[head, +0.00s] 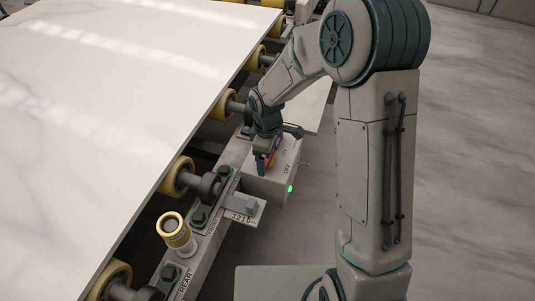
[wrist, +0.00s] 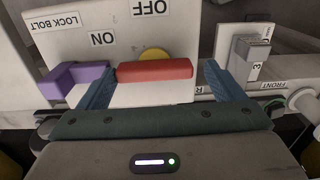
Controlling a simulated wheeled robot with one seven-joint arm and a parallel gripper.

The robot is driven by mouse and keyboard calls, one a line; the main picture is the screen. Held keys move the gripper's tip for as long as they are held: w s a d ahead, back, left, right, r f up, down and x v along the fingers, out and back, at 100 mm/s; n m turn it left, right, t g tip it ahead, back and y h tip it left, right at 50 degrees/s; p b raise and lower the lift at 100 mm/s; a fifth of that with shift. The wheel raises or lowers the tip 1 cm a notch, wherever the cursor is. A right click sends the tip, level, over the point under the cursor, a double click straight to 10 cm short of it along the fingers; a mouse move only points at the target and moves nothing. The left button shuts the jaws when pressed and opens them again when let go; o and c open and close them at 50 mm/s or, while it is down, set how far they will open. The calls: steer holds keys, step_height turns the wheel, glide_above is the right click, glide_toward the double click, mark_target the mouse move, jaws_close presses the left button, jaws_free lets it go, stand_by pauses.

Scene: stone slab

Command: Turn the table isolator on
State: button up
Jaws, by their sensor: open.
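The isolator is a red handle (wrist: 155,69) over a yellow disc (wrist: 155,54) on a pale box (head: 272,187) with ON and OFF labels. In the wrist view the labels are upside down and the handle lies crosswise. My gripper (wrist: 160,82) is open, with one blue finger off each end of the handle and visible gaps, so it holds nothing. In the head view my gripper (head: 266,164) points down at the box top and hides most of the handle. I cannot tell which label the handle points to.
A purple lever (wrist: 73,76) by the LOCK BOLT label sits close to one finger. A grey numbered block (wrist: 248,52) is on the other side. A green lamp (head: 290,188) glows on the box. The white slab (head: 130,90) lies on yellow rollers (head: 178,177) beside it.

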step_height(320, 180, up, 7)
steer(key=p, duration=0.4)
steer(key=shift+r+p, duration=0.2)
steer(key=shift+p, duration=0.2)
steer(key=s+d+r+m+t+p, duration=0.1)
steer(key=s+d+r+m, duration=0.6)
steer(key=s+r, duration=0.2)
steer(key=s+d+r+m+t+p, duration=0.1)
steer(key=s+d+r+m+t, duration=0.1)
steer(key=s+d+r+m, duration=0.5)
step_height(320, 180, up, 3)
steer(key=shift+s+d+r, duration=0.1)
steer(key=shift+s+d, duration=0.05)
steer(key=shift+s, duration=1.1)
